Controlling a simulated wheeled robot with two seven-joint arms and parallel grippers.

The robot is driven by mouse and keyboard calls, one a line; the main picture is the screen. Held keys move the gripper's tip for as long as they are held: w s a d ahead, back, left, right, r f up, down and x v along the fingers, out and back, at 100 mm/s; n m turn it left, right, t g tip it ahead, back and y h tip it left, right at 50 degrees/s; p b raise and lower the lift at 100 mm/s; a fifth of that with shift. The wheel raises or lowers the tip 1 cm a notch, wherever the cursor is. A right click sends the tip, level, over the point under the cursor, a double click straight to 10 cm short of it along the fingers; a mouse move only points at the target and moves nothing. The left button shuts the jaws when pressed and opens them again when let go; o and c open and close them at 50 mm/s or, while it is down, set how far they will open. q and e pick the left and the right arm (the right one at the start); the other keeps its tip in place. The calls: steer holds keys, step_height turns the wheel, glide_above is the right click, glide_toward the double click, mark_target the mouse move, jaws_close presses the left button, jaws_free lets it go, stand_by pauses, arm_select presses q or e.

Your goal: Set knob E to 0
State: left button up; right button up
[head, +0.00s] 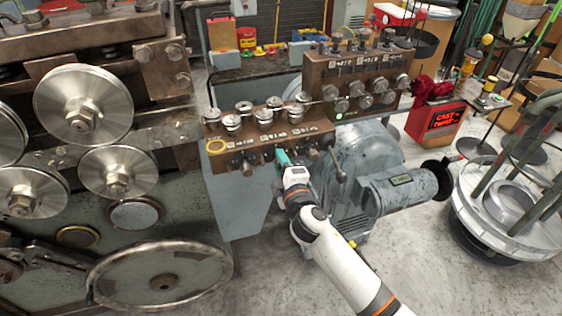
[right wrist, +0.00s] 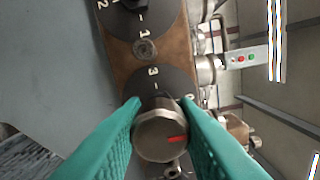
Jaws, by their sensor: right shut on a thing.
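My right gripper (head: 283,158) is at the front face of the brown panel (head: 231,163), at its row of small knobs. In the right wrist view its two teal fingers (right wrist: 162,108) are shut on a round metal knob (right wrist: 158,133), one finger on each side. A red mark on the knob's face points right in that view. Behind the knob is a dark dial (right wrist: 155,76) with a white 3 and a dash; another white mark at its right is partly hidden by a finger. I cannot read the knob's letter. My left gripper is not in view.
A second dial (right wrist: 139,17) with 1 and 2 lies beside the held knob. A lever with a ball end (head: 340,176) stands right of the gripper. A grey motor (head: 366,160) is below the panel, and large metal rollers (head: 84,104) are at left.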

stand_by(0.5)
steer(key=o, duration=1)
steer(key=shift+s, duration=0.1)
steer(key=b+v, duration=0.1)
steer(key=v, duration=1.1)
steer(key=s+d+f+m+g+h, duration=0.1)
steer(key=s+d+f+m+g, duration=0.15)
steer(key=f, duration=0.85)
steer(key=s+d+f+m+g+h, duration=0.2)
steer(key=d+f+g, duration=0.15)
steer(key=f, duration=0.75)
steer(key=s+d+f+m+g+h, duration=0.1)
steer(key=s+d+f+m+g, duration=0.2)
steer(key=f, duration=0.9)
steer(key=s+d+f+m+g+h, duration=0.15)
steer(key=s+d+f+m, duration=0.35)
steer(key=s+f, duration=0.75)
steer(key=s+d+f+m+g, duration=0.1)
steer(key=s+d+f+g, duration=0.1)
steer(key=s, duration=0.5)
steer(key=s+d+f+m+g, duration=0.1)
steer(key=s+d+f+m, duration=0.1)
steer(key=s, duration=0.6)
steer(key=s+d+f+m+g, duration=0.1)
steer(key=s+d+f+g, duration=0.1)
steer(key=s+f, duration=0.2)
steer(key=s, duration=0.3)
steer(key=shift+s+f+g, duration=0.2)
steer(key=shift+s+g, duration=0.05)
steer(key=shift+g, duration=0.1)
